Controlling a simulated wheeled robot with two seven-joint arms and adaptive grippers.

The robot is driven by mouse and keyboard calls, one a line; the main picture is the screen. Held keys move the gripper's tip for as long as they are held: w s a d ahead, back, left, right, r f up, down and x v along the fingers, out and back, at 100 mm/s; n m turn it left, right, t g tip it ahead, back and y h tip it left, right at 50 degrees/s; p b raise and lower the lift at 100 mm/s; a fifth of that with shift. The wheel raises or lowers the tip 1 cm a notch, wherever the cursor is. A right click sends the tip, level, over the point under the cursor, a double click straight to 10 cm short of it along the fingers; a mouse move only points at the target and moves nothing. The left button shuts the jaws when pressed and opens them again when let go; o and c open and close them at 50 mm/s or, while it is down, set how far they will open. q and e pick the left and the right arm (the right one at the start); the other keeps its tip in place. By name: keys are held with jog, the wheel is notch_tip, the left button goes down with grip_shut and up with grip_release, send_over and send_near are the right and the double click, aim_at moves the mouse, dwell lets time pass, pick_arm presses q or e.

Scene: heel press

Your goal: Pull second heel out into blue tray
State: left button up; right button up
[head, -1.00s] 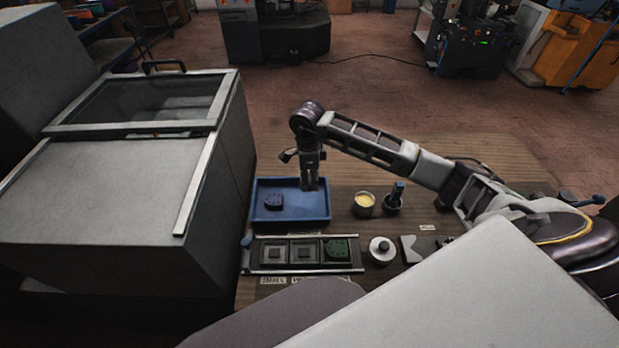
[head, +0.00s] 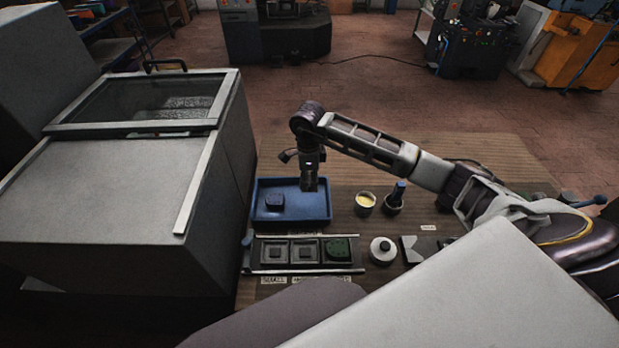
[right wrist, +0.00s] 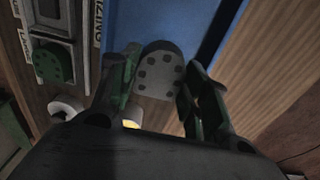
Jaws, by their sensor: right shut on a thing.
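My right gripper (head: 310,187) points down over the tray's right half. In the right wrist view its two fingers (right wrist: 157,85) are shut on a grey heel (right wrist: 160,72) with dark holes. This held heel is hard to make out in the head view. A green heel (head: 338,248) sits in the right-hand compartment of the three-place fixture (head: 358,262); the other two places show only square blocks. My left gripper is not in view.
A large grey machine (head: 90,200) with a glass lid stands left of the table. Right of the tray are a cup of yellow stuff (head: 365,201) and a dark holder (head: 393,205).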

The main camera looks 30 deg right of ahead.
jog(key=shift+f+b, duration=0.95)
jog(key=shift+f, duration=1.15)
jog(key=shift+f+b, duration=0.2)
jog(key=shift+b, duration=0.15)
jog(key=shift+f+b, duration=0.5)
jog(key=shift+f, duration=0.15)
jog(key=shift+f+b, duration=1.3)
jog(key=shift+f, duration=0.35)
dwell(0.4)
jog(key=o, duration=1.1)
